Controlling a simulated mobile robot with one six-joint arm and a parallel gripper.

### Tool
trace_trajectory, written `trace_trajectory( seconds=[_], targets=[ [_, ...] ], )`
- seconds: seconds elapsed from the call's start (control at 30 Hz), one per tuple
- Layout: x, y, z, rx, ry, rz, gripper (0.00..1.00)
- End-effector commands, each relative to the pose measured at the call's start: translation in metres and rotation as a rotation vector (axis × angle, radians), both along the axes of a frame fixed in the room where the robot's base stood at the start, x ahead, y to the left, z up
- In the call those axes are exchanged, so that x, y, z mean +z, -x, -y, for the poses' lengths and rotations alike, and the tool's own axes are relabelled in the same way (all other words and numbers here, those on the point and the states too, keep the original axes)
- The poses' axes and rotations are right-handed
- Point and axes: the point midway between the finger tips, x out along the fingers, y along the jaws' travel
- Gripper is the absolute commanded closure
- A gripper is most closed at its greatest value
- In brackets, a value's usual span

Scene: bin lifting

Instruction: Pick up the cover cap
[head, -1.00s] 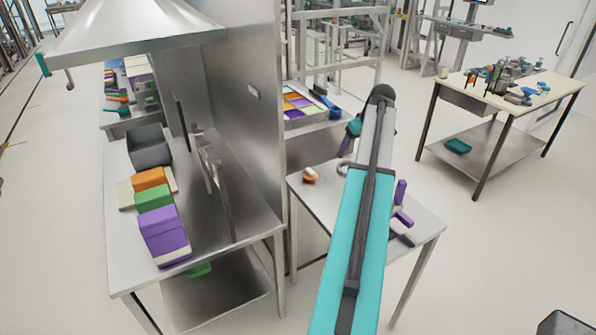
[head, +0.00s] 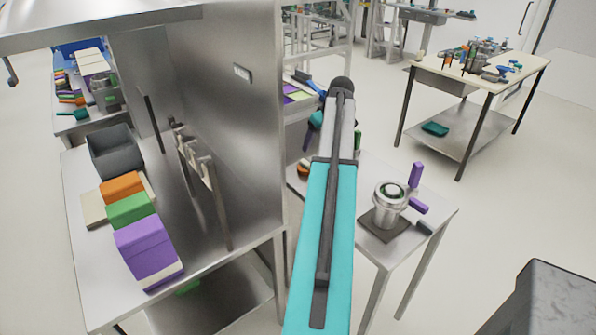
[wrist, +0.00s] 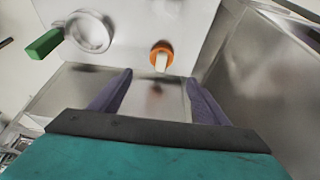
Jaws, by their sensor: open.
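A small orange round piece with a white top (wrist: 162,59), which looks like the cover cap, lies on the steel table (wrist: 130,20) in the wrist view. In the head view its orange edge (head: 304,167) shows just left of my arm, the rest covered by the arm. My gripper (wrist: 158,80) is open and empty, its two dark purple fingers spread. The piece appears beyond the fingertips, near the middle of the gap and apart from them. In the head view a dark finger (head: 309,139) shows behind my arm.
A metal ring with a green handle (wrist: 43,43) lies left of the piece. A metal cup on a dark base (head: 385,226) with purple handles stands on the table's right side. A tall steel panel (head: 225,110) borders the left bench, which holds coloured boxes (head: 142,240).

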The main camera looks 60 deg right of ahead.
Motion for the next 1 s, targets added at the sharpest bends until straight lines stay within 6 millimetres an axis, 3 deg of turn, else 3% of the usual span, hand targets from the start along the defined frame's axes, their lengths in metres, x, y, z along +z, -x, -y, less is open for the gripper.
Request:
trace_trajectory(
  seconds=[0.57,1.0],
  targets=[
    [-0.007,-0.005,-0.003,0.007,0.0,0.0,0.31],
    [-0.045,-0.022,0.002,0.008,-0.001,-0.001,0.31]
  ],
)
